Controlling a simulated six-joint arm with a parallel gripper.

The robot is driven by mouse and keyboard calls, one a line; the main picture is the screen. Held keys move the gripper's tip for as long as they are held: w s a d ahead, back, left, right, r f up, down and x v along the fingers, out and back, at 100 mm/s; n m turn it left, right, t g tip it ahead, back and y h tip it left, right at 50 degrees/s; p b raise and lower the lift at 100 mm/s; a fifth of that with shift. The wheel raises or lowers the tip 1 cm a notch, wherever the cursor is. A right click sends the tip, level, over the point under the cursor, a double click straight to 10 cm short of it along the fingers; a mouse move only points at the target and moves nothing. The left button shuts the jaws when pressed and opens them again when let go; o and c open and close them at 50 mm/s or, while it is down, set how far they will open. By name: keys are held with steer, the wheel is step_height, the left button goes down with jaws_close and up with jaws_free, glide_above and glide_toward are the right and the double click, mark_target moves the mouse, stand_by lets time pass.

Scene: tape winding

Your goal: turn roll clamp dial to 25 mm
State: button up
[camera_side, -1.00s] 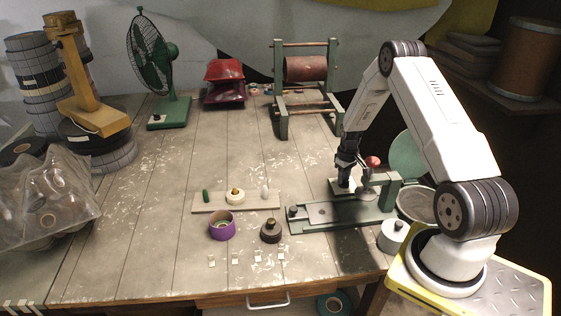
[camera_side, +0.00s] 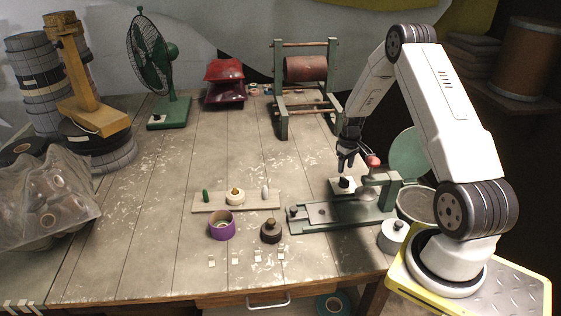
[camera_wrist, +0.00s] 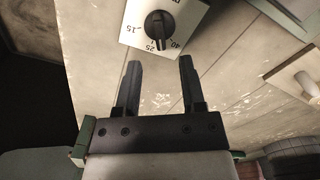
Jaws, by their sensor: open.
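The roll clamp dial is a black knob (camera_side: 345,182) on a small white plate, on the green winding fixture (camera_side: 340,215). In the wrist view the knob (camera_wrist: 159,24) shows near the top, on its white plate (camera_wrist: 191,14) printed with 15, 25 and 40. Its narrow end lies toward the bottom of the plate, near the 25; the exact setting is hard to read. My gripper (camera_side: 347,160) is just above the dial, apart from it. In the wrist view its two fingers (camera_wrist: 160,66) are spread with nothing between them.
A red ball knob (camera_side: 374,161) and a green upright stand close right of my gripper. A purple tape roll (camera_side: 222,227), a dark round piece (camera_side: 270,231) and a board with small parts (camera_side: 210,207) lie to the left. The table's middle left is clear.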

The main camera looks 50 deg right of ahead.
steer(key=shift+r, duration=1.4)
steer(key=shift+r, duration=2.6)
glide_above(343, 177)
steer(key=shift+f, duration=2.65)
steer(key=shift+f, duration=3.9)
jaws_close()
